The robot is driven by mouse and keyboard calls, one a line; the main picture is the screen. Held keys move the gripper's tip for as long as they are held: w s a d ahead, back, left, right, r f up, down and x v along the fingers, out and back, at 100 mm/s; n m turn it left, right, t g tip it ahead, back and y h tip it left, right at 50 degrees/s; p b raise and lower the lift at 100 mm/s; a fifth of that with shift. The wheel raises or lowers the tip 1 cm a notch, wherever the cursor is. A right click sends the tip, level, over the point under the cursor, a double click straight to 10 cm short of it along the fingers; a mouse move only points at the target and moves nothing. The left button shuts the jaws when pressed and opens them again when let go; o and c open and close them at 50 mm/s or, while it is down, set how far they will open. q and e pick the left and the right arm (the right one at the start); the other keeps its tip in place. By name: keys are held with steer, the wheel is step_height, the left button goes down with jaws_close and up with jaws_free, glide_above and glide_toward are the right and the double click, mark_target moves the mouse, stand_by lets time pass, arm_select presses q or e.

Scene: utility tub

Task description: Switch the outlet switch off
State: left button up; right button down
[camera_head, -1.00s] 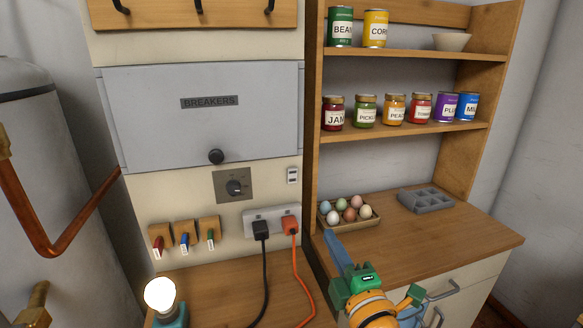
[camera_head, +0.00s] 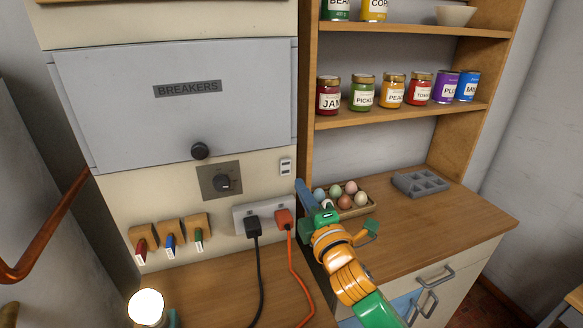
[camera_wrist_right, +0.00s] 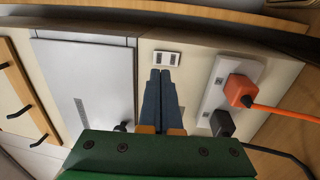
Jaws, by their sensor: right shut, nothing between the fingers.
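A small white switch plate (camera_head: 286,167) is on the cream wall panel, above the right end of the white outlet strip (camera_head: 241,219). In the right wrist view the switch plate (camera_wrist_right: 166,58) lies just beyond my fingertips. My right gripper (camera_head: 300,184) has its blue fingers shut and empty, pointing up just below and right of the switch plate. In the right wrist view the shut fingers (camera_wrist_right: 160,74) point toward it, with a small gap in the picture; I cannot tell whether they touch. A black plug (camera_head: 252,226) and an orange plug (camera_head: 284,219) are in the strip. My left gripper is not in view.
A lit bulb (camera_head: 147,307) stands at the lower left. An egg carton (camera_head: 368,209) sits behind my right gripper. The shelf's side board (camera_head: 308,100) stands right of the switch.

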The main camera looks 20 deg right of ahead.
mark_target(288, 163)
steer(key=w, duration=0.4)
steer(key=w+p, duration=0.1)
steer(key=w, duration=0.1)
steer(key=shift+w+a+r, duration=0.15)
steer(key=shift+w+r, duration=0.2)
steer(key=shift+r, duration=0.05)
steer(key=shift+r, duration=0.25)
